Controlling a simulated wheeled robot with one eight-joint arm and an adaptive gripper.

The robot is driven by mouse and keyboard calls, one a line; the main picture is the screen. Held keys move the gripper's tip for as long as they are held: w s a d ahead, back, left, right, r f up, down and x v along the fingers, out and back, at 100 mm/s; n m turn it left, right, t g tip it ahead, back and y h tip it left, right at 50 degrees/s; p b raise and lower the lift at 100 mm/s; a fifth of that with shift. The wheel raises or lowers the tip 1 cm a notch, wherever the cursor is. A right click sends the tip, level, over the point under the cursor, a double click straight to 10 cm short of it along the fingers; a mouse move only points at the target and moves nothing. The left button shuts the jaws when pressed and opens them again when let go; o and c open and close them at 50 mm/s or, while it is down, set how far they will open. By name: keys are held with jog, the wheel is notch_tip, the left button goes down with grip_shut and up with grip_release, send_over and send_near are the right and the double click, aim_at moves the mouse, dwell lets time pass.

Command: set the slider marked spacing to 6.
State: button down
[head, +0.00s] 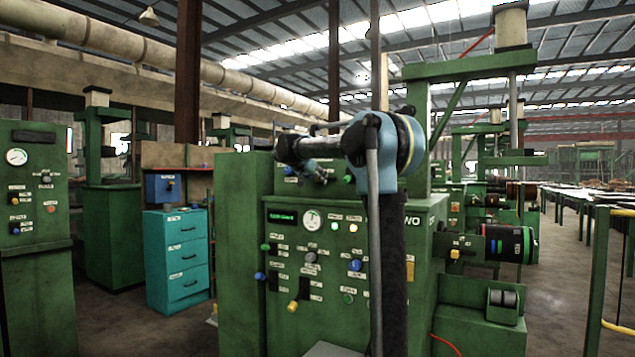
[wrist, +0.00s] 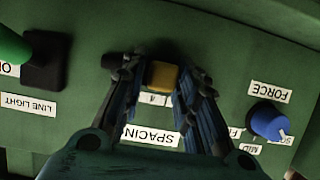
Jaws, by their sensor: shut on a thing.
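The slider marked spacing has a yellow-tan knob (wrist: 162,75), seen upside down in the wrist view with its SPACING label (wrist: 151,136) below it. My gripper (wrist: 160,78) has one finger on each side of this knob and is shut on it. A small scale tag shows between the fingers, but the rest of the scale is covered, so I cannot read the setting. A dark piece of the slider's track shows left of the knob, partly behind the left finger. In the head view my arm reaches across the green machine (head: 285,230), and the slider cannot be made out.
In the wrist view a blue FORCE knob (wrist: 267,121) stands right of my gripper, and a green-handled LINE LIGHT switch (wrist: 15,46) stands at the left.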

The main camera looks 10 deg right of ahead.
aim_at(331, 181)
jog(key=shift+s+d, duration=0.6)
jog(key=shift+d, duration=0.2)
jog(key=shift+s+d, duration=0.55)
jog(key=shift+d, duration=0.25)
jog(key=c, duration=1.4)
grip_release()
jog(key=shift+s, duration=0.1)
jog(key=shift+s+a+r, duration=0.2)
jog(key=shift+s+a, duration=0.15)
jog(key=v, duration=1)
jog(key=shift+s+a, duration=0.2)
jog(key=shift+s, duration=0.1)
jog(key=shift+r, duration=0.1)
